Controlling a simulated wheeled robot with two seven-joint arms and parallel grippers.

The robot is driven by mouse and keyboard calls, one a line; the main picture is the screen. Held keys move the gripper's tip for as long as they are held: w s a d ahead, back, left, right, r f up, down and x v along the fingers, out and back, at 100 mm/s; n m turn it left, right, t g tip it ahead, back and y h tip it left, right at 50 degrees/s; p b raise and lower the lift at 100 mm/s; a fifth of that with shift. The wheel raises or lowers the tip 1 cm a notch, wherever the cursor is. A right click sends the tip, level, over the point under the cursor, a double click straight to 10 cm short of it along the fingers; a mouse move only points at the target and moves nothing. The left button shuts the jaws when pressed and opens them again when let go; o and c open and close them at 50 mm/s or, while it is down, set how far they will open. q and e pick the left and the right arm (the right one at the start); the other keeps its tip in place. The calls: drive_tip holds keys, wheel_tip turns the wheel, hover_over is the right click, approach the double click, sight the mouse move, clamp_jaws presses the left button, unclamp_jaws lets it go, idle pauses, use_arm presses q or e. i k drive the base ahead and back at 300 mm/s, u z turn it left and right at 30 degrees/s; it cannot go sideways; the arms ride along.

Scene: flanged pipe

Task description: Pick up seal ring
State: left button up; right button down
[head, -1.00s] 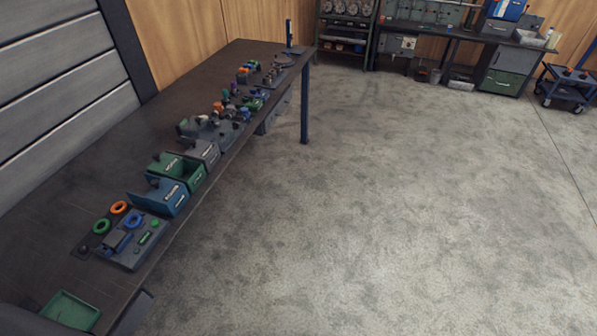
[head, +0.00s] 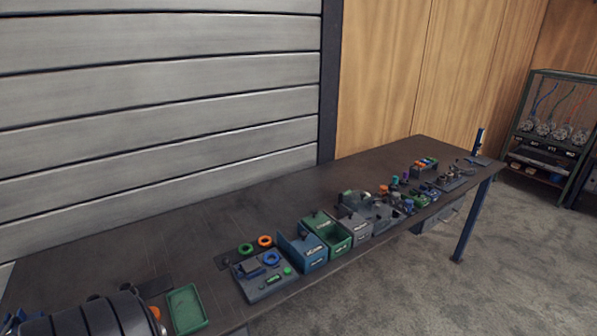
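Three rings show in the head view near the middle of the workbench (head: 240,200). A green ring (head: 245,248) and an orange ring (head: 265,241) lie on a dark mat behind a grey fixture plate (head: 262,285). A blue ring (head: 271,258) sits on the plate. Which one is the seal ring I cannot tell. A dark ribbed cylinder, possibly the flanged pipe (head: 110,315), is cut off at the lower left, with a small orange edge beside it. Neither of my grippers is in view.
A green tray (head: 187,309) lies left of the plate. A blue bin (head: 303,252), a green bin (head: 327,233) and a grey bin (head: 356,227) stand right of it. Several small parts line the bench farther right. A shelf rack (head: 550,130) stands at the far right. The bench's rear is mostly clear.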

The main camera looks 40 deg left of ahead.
sight(272, 263)
drive_tip(key=u, duration=4)
drive_tip(key=k, duration=0.95)
drive_tip(key=z, duration=0.8)
